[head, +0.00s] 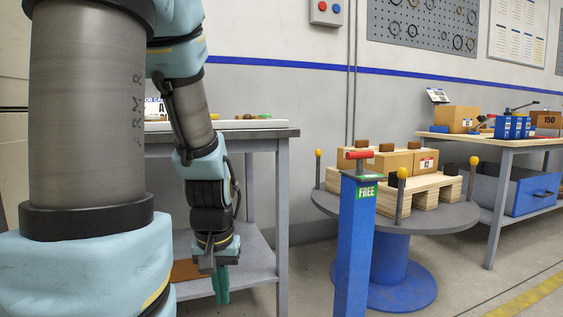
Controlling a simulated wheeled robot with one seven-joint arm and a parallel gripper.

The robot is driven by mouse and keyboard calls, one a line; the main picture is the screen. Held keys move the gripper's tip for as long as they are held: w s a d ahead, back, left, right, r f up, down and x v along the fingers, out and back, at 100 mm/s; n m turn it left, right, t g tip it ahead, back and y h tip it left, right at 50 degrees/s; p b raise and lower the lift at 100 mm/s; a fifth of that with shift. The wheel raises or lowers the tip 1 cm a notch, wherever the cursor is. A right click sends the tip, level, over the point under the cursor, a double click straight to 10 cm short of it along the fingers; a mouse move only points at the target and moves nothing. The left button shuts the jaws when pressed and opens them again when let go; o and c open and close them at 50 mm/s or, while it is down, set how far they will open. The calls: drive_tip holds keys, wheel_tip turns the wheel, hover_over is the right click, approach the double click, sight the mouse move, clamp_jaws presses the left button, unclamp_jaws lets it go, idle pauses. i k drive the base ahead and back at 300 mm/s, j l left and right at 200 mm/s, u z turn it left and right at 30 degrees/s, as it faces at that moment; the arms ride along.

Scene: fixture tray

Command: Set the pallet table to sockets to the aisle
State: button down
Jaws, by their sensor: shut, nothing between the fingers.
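The pallet table is a round grey turntable (328,204) on a blue drum base (388,268), right of centre. It has upright dark posts with yellow knobs (402,173) around its rim. A wooden pallet (425,192) on it carries cardboard boxes (392,162) with small brown blocks on top. In front stands a blue post (354,245) with a red handle (359,155) and a green label reading "FREE" (367,192). My gripper (221,284) points down, shut and empty, well left of the blue post. I cannot make out any sockets.
A grey workbench (283,190) with a lower shelf stands behind my gripper. At right, another bench (497,144) holds boxes and blue bins, with a blue drawer (525,195) below. Open floor with a yellow line (535,292) lies at front right.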

sight(434, 203)
drive_tip(key=l+u, duration=0.5)
drive_tip(key=u, duration=0.2)
drive_tip(key=l+u, duration=0.35)
drive_tip(key=k+l+u, duration=0.2)
drive_tip(key=l, duration=0.35)
drive_tip(key=k+l+u, duration=0.2)
drive_tip(key=l, duration=0.3)
drive_tip(key=k+l+u, duration=0.2)
drive_tip(key=l, duration=0.25)
drive_tip(key=k+l+u, duration=0.2)
drive_tip(key=k+l, duration=0.15)
drive_tip(key=l, duration=0.05)
